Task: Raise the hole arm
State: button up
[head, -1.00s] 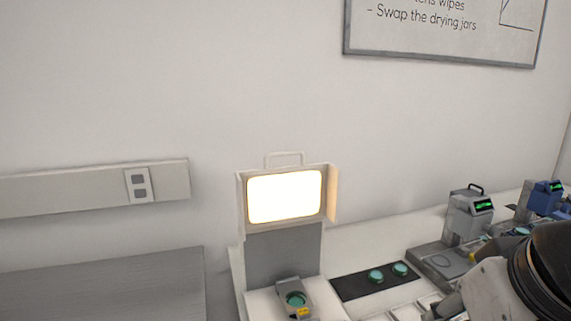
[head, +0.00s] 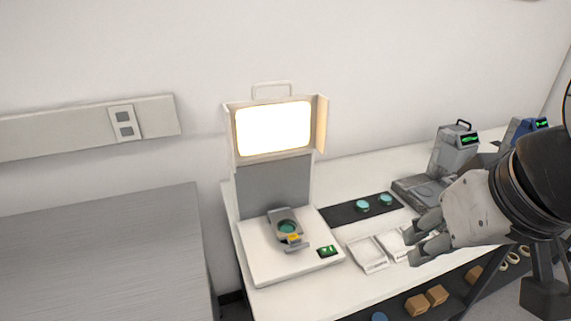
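The interferometer is a white base (head: 262,262) with a grey back panel (head: 275,186) and a bright lit screen (head: 273,129) above it. A grey fixture (head: 302,243) on the base holds a round teal disc (head: 287,226) and carries a yellow tag (head: 291,240) at its front. I cannot tell which part of this fixture is the hole arm; it looks low. My gripper (head: 417,240) is to the right of the instrument, apart from it, above the bench's front. Its fingers are spread and nothing shows between them.
Two white trays, the nearer one (head: 368,254) beside the instrument, lie partly behind my gripper. A black mat (head: 336,214) holds teal discs (head: 362,206). Grey (head: 453,152) and blue devices stand further right. A shelf below carries brown boxes (head: 417,304). A grey table (head: 100,255) stands left.

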aim_at(277, 216)
jog(key=k+j, duration=0.1)
jog(key=j, duration=0.8)
jog(key=k+j+z, duration=0.1)
jog(key=j, duration=0.4)
jog(key=k+j, duration=0.1)
jog(key=j, duration=0.35)
